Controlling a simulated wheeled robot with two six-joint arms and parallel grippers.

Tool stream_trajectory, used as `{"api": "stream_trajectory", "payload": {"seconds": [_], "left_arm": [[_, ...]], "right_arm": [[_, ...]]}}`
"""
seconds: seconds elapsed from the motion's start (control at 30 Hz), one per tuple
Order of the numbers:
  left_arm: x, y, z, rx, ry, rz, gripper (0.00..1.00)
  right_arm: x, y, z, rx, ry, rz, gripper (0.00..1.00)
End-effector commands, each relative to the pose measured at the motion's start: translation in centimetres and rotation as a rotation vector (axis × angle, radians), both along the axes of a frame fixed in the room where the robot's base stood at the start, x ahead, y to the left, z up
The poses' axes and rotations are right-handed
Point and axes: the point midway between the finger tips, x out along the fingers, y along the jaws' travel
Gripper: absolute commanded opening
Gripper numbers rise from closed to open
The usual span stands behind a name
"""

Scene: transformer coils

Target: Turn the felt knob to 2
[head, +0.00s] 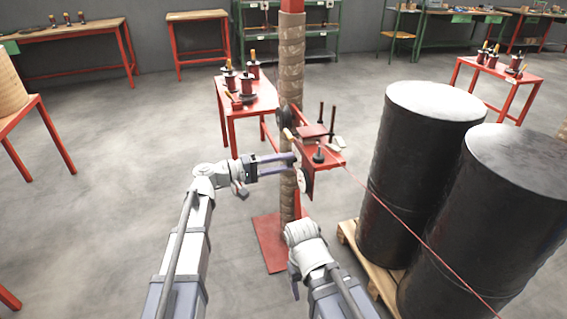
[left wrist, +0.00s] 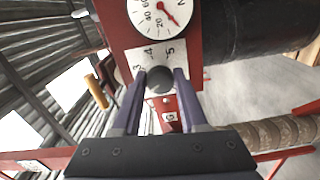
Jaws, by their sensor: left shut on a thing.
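My left gripper (head: 292,164) reaches in from the left to the red device on the post. In the left wrist view its two fingers are shut on the dark round felt knob (left wrist: 160,79), one finger on each side. A white scale plate (left wrist: 151,56) above the knob shows 3, 4 and 5; the rest of the scale, with any 2, is hidden or out of view. I cannot tell which number the knob points to.
A round gauge (left wrist: 163,12) with a red needle sits above the knob. The red device (head: 325,157) is fixed to a wrapped post (head: 290,75). Black drums (head: 417,170) stand on a pallet at right, with a red wire crossing them. Open floor lies at left.

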Motion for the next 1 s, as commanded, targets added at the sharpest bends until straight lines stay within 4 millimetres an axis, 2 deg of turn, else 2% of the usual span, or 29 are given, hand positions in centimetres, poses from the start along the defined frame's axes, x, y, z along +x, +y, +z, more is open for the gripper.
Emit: {"api": "stream_trajectory", "payload": {"seconds": [0.7,0.73,0.93,1.0], "left_arm": [[-0.11,0.0,-0.12,0.023,-0.06,-0.003,0.0],[-0.11,0.0,-0.12,0.023,-0.06,-0.002,0.45],[-0.06,0.0,-0.08,0.022,-0.06,-0.001,0.68],[-0.06,0.0,-0.07,0.021,-0.06,-0.001,0.69]], "right_arm": [[0.0,-0.01,-0.05,0.0,0.0,0.0,0.67],[0.0,-0.01,-0.05,0.0,0.0,0.0,0.67],[0.0,0.0,-0.04,0.0,0.0,0.0,0.67],[0.0,0.0,-0.04,0.0,0.0,0.0,0.67]]}}
